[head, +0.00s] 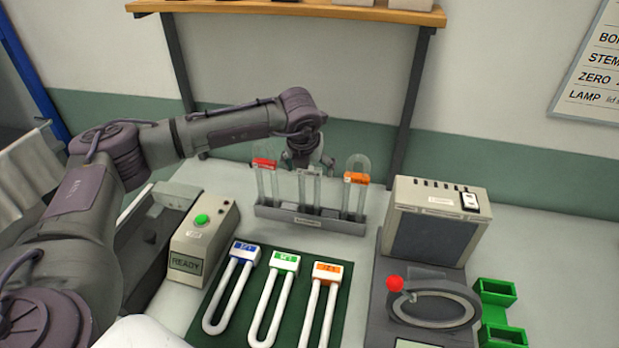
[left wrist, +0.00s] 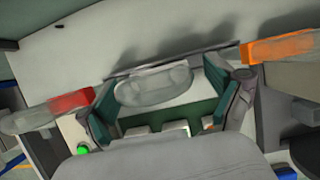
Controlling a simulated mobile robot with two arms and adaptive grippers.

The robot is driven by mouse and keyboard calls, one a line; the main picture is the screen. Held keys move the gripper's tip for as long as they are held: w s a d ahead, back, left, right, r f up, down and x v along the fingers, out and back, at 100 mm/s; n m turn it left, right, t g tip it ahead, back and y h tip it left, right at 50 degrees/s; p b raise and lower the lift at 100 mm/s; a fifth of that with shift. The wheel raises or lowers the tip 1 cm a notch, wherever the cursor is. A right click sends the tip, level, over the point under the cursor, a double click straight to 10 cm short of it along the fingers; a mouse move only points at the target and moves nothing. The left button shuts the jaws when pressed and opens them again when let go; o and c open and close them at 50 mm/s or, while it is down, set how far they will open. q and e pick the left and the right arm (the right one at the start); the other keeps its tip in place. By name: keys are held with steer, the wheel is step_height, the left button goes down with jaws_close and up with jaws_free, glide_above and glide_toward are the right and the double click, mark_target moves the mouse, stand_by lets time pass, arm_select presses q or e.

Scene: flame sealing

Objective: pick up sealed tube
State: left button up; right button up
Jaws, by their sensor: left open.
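A grey rack (head: 310,220) stands at the back middle of the bench and holds glass tubes upright. The left tube has a red label (head: 264,163) and the right tube has an orange label (head: 356,179). The middle tube (head: 309,188) stands between them; its top is hidden behind my left gripper (head: 309,164) in the head view. In the left wrist view the clear rounded top of the middle tube (left wrist: 152,86) lies between the two spread green-padded fingers of my left gripper (left wrist: 166,105). The gripper is open. My right gripper is not in view.
Blue-, green- and orange-tagged white U-shaped pieces lie on a green mat (head: 254,310) in front. A READY box (head: 203,240) with a green button stands left. A grey-beige device (head: 433,230), a red-knobbed ring fixture (head: 433,303) and green bins (head: 497,292) are right.

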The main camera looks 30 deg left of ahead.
arm_select(q)
steer(key=shift+w+f, duration=0.3)
steer(key=shift+f, duration=0.35)
steer(key=shift+r, duration=0.1)
steer(key=c, duration=1.3)
